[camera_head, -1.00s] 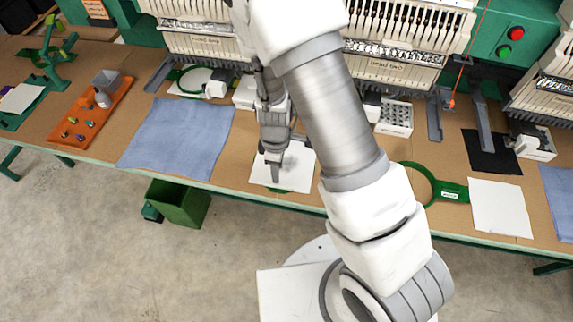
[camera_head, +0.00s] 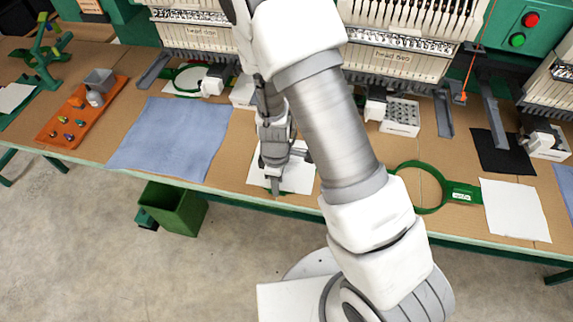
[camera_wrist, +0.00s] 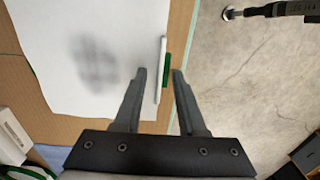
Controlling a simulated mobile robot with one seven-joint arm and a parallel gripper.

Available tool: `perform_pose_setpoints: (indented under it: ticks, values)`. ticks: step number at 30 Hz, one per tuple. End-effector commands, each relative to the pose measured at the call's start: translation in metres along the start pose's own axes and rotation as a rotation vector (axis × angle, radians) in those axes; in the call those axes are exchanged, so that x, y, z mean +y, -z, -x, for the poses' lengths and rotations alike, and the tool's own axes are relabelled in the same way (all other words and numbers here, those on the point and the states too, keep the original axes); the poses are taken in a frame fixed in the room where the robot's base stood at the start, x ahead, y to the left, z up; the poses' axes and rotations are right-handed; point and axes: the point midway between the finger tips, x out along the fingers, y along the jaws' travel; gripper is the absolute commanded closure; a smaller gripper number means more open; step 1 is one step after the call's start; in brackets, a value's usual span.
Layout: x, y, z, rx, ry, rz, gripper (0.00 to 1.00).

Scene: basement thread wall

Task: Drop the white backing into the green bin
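The white backing (camera_head: 298,178) lies flat on the brown tabletop near its front edge, partly hidden by my arm. It fills the left of the wrist view (camera_wrist: 90,60). My gripper (camera_head: 275,190) is over its front edge in the head view. In the wrist view my gripper (camera_wrist: 160,74) is open, with a narrow white strip and a small green piece between or below the fingertips. I cannot tell whether the fingers touch the backing. The green bin (camera_head: 178,212) stands on the floor left of the gripper, below the table edge.
A blue cloth (camera_head: 172,138) lies to the left, beyond it an orange tray (camera_head: 82,118). A green hoop (camera_head: 420,205) and another white sheet (camera_head: 515,210) lie to the right. Embroidery machines line the back. The concrete floor around the bin is clear.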

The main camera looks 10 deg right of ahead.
Motion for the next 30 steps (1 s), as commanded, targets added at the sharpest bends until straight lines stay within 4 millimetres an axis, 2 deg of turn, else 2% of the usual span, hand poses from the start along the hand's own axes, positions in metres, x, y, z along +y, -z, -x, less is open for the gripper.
perform_pose_setpoints:
  ticks: [1, 6, 17, 30]
  values:
    - [0.0, 0.0, 0.0, 0.0, 0.0, 0.0, 0.71]
    - [0.0, 0.0, 0.0, 0.0, 0.0, 0.0, 1.0]
    - [0.0, 0.0, 0.003, 0.0, 0.0, 0.0, 1.0]
    - [0.0, 0.0, 0.037, 0.001, -0.001, 0.001, 1.0]
